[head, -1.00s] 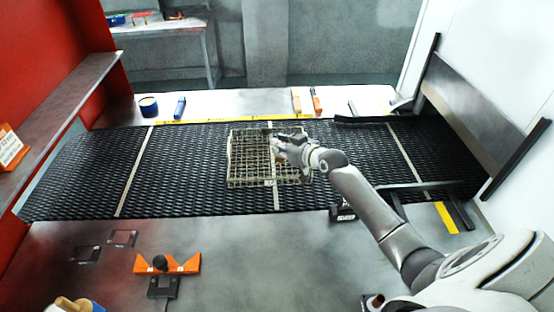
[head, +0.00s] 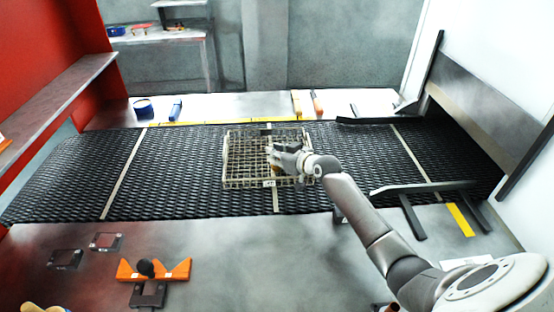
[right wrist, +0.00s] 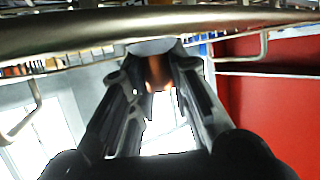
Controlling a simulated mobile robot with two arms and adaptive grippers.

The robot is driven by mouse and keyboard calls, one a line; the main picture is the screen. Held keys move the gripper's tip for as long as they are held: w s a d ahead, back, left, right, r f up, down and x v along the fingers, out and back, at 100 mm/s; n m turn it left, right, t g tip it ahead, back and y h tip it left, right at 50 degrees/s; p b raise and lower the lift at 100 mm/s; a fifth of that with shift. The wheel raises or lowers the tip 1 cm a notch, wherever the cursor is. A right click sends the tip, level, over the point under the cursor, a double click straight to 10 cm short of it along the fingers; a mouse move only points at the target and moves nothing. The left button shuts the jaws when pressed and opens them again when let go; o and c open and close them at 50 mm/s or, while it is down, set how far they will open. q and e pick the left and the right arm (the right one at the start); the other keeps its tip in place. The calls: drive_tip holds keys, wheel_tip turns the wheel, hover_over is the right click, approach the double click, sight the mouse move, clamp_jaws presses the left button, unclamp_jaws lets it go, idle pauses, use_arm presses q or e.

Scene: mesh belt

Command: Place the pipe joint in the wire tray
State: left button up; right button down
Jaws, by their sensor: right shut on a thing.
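The wire tray (head: 226,172) is a rectangular wire basket on the black mesh belt, in the middle of the head view. My right gripper (head: 272,152) is over the right part of the tray, apparently low at its wires. In the right wrist view the fingers (right wrist: 158,85) are shut on a small copper and grey piece, seemingly the pipe joint (right wrist: 158,72). A thick wire bar of the tray (right wrist: 90,30) crosses close in front of that camera. The head view is too coarse to show the joint clearly. My left gripper is out of view.
The black mesh belt (head: 185,180) is clear left of the tray. A dark guide rail (head: 425,187) lies to the right. An orange fixture with a black knob (head: 152,270) stands on the near table. A blue tin (head: 143,108) stands behind the belt.

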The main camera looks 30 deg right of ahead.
drive_tip(key=shift+r, duration=0.15)
drive_tip(key=shift+s, duration=0.1)
drive_tip(key=shift+f, duration=0.2)
drive_tip(key=c, duration=1.4)
unclamp_jaws()
drive_tip(key=shift+o, duration=0.2)
